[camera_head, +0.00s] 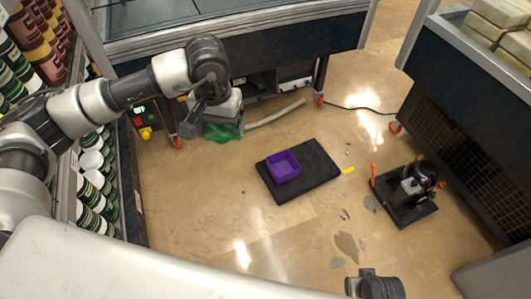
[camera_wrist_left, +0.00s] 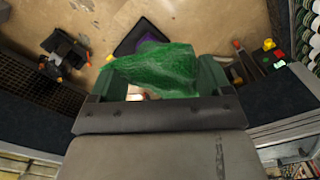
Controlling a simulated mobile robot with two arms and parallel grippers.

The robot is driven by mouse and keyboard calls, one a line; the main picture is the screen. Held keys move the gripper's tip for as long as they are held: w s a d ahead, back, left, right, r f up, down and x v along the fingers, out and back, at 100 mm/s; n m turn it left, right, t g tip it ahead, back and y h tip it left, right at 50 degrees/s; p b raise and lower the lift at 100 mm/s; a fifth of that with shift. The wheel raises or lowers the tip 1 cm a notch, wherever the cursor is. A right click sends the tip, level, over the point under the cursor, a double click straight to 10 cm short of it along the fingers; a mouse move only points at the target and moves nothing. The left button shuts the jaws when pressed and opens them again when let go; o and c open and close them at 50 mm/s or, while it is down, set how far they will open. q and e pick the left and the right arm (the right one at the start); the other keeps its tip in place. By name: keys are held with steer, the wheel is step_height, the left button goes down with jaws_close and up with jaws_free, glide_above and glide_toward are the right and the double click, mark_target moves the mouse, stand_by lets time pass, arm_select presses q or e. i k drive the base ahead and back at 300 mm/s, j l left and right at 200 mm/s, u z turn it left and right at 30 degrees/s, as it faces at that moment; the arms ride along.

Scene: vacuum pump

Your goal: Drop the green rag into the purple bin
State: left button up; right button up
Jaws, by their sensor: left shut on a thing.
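The green rag (camera_head: 222,132) hangs from my left gripper (camera_head: 218,117) in the head view, to the left of the purple bin. In the left wrist view the rag (camera_wrist_left: 160,70) is bunched between the two fingers of my left gripper (camera_wrist_left: 160,84), which is shut on it. The purple bin (camera_head: 283,167) is an open box on a black mat (camera_head: 318,165) on the floor. In the left wrist view a purple patch of the bin (camera_wrist_left: 146,41) shows beyond the rag, which covers the rest.
A pump-like machine on a dark base (camera_head: 408,203) stands to the right. A pale hose (camera_head: 275,116) lies near the back bench (camera_head: 230,40). Shelves with cans (camera_head: 92,180) line the left. A dark cabinet (camera_head: 460,120) stands at the right. Floor in front of the mat is open.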

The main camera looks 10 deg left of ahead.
mark_target(279, 170)
steer(key=i+j, duration=0.15)
steer(key=j, duration=0.15)
steer(key=k+l, duration=0.15)
steer(key=l, duration=0.15)
steer(key=k+l+z, duration=0.15)
steer(key=l, duration=0.15)
steer(key=i+j+z, duration=0.25)
steer(key=z, duration=0.2)
steer(key=i+j+z, duration=0.15)
steer(key=j+z, duration=0.3)
